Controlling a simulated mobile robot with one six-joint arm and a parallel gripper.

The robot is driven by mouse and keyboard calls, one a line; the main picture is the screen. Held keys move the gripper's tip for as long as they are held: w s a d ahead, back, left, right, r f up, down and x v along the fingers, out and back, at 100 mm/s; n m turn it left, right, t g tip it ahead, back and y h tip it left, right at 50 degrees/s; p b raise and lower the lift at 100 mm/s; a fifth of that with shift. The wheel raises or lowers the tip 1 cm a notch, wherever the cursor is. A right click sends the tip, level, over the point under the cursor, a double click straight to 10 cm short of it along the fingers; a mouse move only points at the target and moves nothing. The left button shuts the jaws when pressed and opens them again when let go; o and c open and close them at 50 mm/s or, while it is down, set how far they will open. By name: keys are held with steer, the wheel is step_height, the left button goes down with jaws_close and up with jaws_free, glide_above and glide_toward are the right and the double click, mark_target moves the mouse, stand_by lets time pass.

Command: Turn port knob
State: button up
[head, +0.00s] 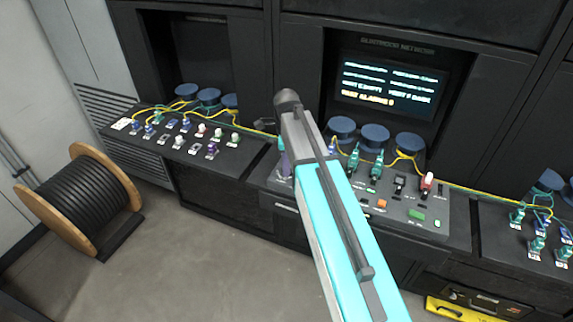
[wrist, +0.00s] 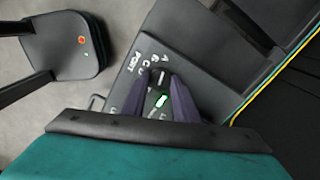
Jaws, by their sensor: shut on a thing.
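The port knob (wrist: 158,83) is a small dark knob on the sloped black console. In the wrist view it sits between my gripper's two dark purple fingers, beside the white word PORT and letters around it. My gripper (wrist: 161,76) is shut on the knob, one finger on each side. The knob's pointer direction is hard to make out. In the head view my arm covers the knob, and only a bit of a purple finger (head: 285,163) shows at the console's left part.
A small green light (wrist: 162,100) glows near the knob. The console (head: 330,205) also bears teal connectors (head: 376,165), an orange button (head: 381,204), a red-topped switch (head: 428,182) and yellow cables. A screen (head: 390,87) stands behind. A cable drum (head: 85,200) stands on the floor at left.

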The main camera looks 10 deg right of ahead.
steer(key=shift+n, duration=0.3)
steer(key=shift+n+b, duration=0.5)
steer(key=shift+n, duration=2.1)
steer(key=o, duration=1.1)
steer(key=shift+r, duration=0.15)
steer(key=shift+r+b, duration=1.95)
steer(key=shift+r, duration=4.8)
steer(key=shift+f, duration=0.1)
